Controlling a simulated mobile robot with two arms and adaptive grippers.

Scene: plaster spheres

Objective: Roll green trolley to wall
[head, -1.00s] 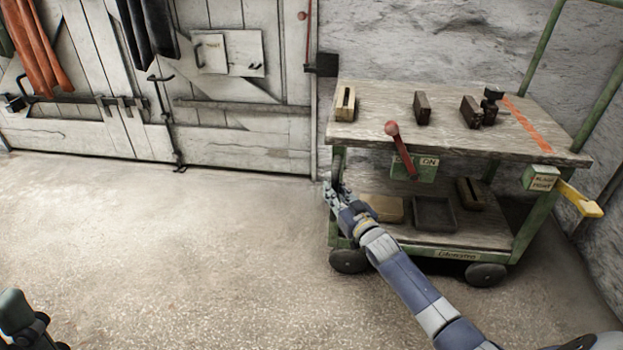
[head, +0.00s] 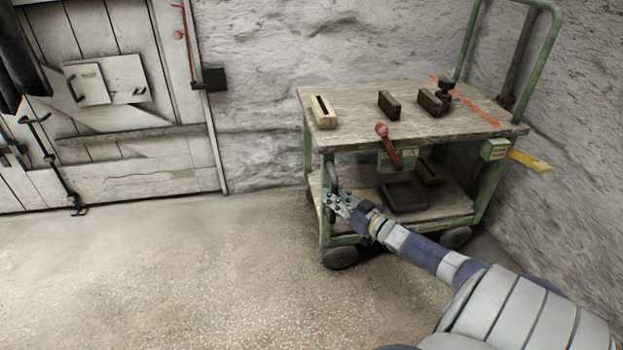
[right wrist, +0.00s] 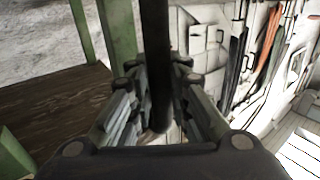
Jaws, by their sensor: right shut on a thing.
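The green trolley (head: 413,134) has a worn wooden top, a lower shelf and dark wheels. It stands by the rough stone wall (head: 290,85), its right side close to the wall's right-hand part; I cannot tell whether they touch. My right gripper (head: 340,203) is at the trolley's left end, shut on a dark upright bar (head: 331,190). In the right wrist view the bar (right wrist: 157,60) runs between the fingers of the gripper (right wrist: 158,110). My left gripper is out of view.
Slotted blocks (head: 322,112) stand on the trolley top. A red lever (head: 388,143) is on its front and a yellow lever (head: 530,161) sticks out at its right. A white plank door (head: 130,150) is at the left. The floor (head: 180,270) in front is clear.

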